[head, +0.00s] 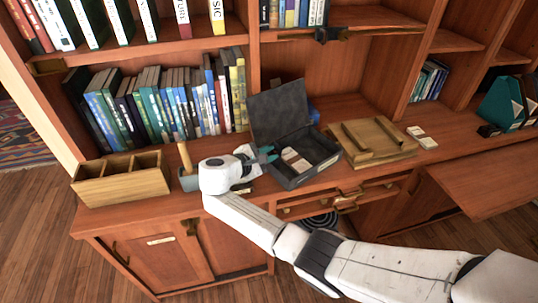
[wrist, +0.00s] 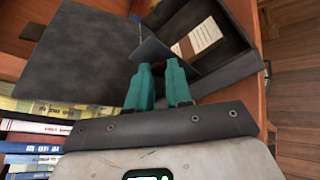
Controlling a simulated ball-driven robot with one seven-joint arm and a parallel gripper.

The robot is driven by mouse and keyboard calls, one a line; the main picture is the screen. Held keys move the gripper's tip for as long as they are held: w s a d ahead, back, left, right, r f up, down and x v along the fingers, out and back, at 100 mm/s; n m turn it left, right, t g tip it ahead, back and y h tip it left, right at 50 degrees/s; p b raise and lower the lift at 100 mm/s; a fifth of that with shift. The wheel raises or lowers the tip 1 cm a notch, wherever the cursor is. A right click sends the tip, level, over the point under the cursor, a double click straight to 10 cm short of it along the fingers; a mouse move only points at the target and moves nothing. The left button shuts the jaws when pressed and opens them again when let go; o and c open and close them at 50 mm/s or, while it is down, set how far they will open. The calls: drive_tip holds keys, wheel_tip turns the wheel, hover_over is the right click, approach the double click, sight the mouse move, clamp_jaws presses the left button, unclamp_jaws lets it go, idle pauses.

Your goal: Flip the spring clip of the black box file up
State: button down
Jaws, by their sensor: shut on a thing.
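The black box file (head: 322,148) stands open on the counter, its lid (head: 280,110) raised at the back. In the wrist view the lid (wrist: 75,50) is at left and the tray (wrist: 225,75) at right. A pale labelled card (wrist: 200,37) lies inside the tray. The spring clip (wrist: 153,46) appears as a dark, tilted flat plate at my fingertips, over the tray's near edge. My gripper (wrist: 160,68), with teal fingers, is shut on this plate. In the head view my gripper (head: 268,154) reaches the box's left side, and the clip cannot be made out.
A wooden compartment box (head: 122,180) and a grey holder (head: 189,180) with a wooden handle stand left of my gripper. A wooden board (head: 372,142) lies right of the box file, with pale cards (head: 421,137) beyond. Books (head: 165,105) fill the shelf behind.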

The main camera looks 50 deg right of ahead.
drive_tip(key=c, duration=1)
unclamp_jaws()
drive_tip(key=b+v, duration=0.1)
drive_tip(key=v, duration=0.9)
drive_tip(key=shift+a, duration=0.4)
